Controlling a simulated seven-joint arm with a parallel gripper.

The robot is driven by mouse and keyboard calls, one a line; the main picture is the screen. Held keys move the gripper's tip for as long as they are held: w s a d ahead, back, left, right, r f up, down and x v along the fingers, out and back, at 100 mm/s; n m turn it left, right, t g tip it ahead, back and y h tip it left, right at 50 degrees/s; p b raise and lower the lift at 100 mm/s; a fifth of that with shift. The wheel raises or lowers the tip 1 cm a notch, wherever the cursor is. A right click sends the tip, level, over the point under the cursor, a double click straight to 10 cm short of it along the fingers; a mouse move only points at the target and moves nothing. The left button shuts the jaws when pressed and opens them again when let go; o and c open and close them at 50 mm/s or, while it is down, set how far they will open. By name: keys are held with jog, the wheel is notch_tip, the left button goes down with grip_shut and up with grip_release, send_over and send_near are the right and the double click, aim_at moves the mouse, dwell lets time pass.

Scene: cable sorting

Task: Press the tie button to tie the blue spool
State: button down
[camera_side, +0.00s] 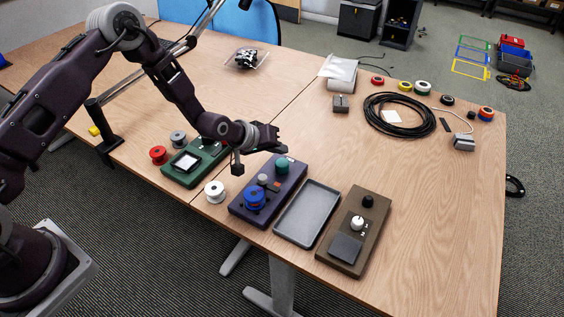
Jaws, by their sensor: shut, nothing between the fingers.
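The blue spool (254,198) sits at the near end of a dark purple station (240,215). Behind it on the same station are a grey round part (263,180), a small orange-red part (276,186) and a teal round part (282,167). I cannot tell which of these, if any, is the tie button. My gripper (277,138) is shut and empty. It shows in the picture just beyond the station's far end, apparently above the table and apart from the spool.
A grey tray (307,213) and a brown station (335,264) stand right. A black cable coil (371,119) lies farther back. The table's right front is clear.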

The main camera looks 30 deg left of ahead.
jog(key=shift+r, duration=1.6)
notch_tip(320, 180, up, 12)
jog(key=m, duration=0.2)
send_over(279, 164)
jog(key=s+a, duration=0.2)
jog(key=s, duration=0.2)
jog(key=s+a+r+m+g+y, duration=0.2)
jog(key=s+r, duration=0.8)
jog(key=s+a+r, duration=0.1)
jog(key=s+r, duration=0.1)
jog(key=s, duration=1.1)
jog(key=s+a+r+m+g, duration=0.1)
jog(key=s+a+r, duration=0.1)
jog(key=s, duration=1.2)
jog(key=shift+r+y, duration=0.4)
jog(key=shift+r, duration=0.3)
jog(key=shift+w, duration=0.1)
